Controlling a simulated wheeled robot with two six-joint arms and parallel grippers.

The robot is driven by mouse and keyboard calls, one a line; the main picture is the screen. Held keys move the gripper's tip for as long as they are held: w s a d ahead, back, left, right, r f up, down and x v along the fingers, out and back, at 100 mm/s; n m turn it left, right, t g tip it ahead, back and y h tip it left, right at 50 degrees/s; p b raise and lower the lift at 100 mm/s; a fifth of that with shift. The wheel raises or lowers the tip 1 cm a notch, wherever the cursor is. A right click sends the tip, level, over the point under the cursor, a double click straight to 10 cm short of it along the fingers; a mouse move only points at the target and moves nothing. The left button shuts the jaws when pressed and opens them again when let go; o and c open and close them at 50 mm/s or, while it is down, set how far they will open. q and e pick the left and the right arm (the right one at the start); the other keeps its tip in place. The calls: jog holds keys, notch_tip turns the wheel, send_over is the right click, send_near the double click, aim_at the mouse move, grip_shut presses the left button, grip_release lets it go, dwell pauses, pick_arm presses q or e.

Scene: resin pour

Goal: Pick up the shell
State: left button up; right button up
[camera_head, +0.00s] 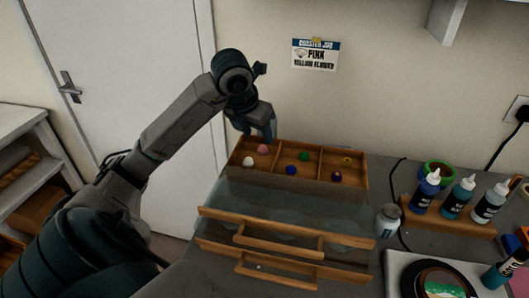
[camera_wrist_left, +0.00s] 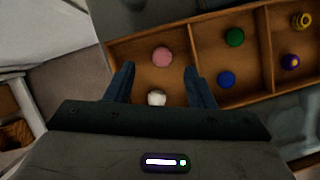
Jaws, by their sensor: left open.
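A small white piece (camera_head: 248,161), likely the shell, lies in the left compartment of the wooden tray (camera_head: 290,184). In the left wrist view the white piece (camera_wrist_left: 156,98) shows between the fingers, close to the gripper body, its lower edge near the body's rim. A pink ball (camera_head: 263,148) lies in the same compartment, and in the wrist view the pink ball (camera_wrist_left: 161,57) is just beyond the fingertips. My left gripper (camera_head: 257,136) is open and empty, pointing down over the back left of the tray. My right gripper is not in view.
The tray's other compartments hold green (camera_head: 304,156), blue (camera_head: 291,170), purple (camera_head: 336,176) and yellow (camera_head: 347,161) pieces. Drawers with wooden handles (camera_head: 278,240) sit below. Bottles (camera_head: 425,190) stand at right. A wall note (camera_head: 316,54) reads "Pink" and "Yellow flower".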

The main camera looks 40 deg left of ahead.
aim_at(262, 147)
pick_arm(q)
jog(key=f, duration=0.1)
jog(key=p, duration=0.1)
jog(key=f, duration=0.1)
jog(key=shift+w+d+f, duration=0.2)
jog(key=shift+w+f, duration=0.05)
jog(key=shift+f, duration=0.05)
jog(key=shift+p+x, duration=0.35)
jog(key=shift+x, duration=0.8)
jog(key=shift+a, duration=0.1)
jog(key=c, duration=0.9)
jog(key=shift+c, duration=0.7)
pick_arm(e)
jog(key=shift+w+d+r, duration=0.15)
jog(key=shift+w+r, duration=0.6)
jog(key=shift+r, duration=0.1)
pick_arm(q)
jog(key=shift+r, duration=0.15)
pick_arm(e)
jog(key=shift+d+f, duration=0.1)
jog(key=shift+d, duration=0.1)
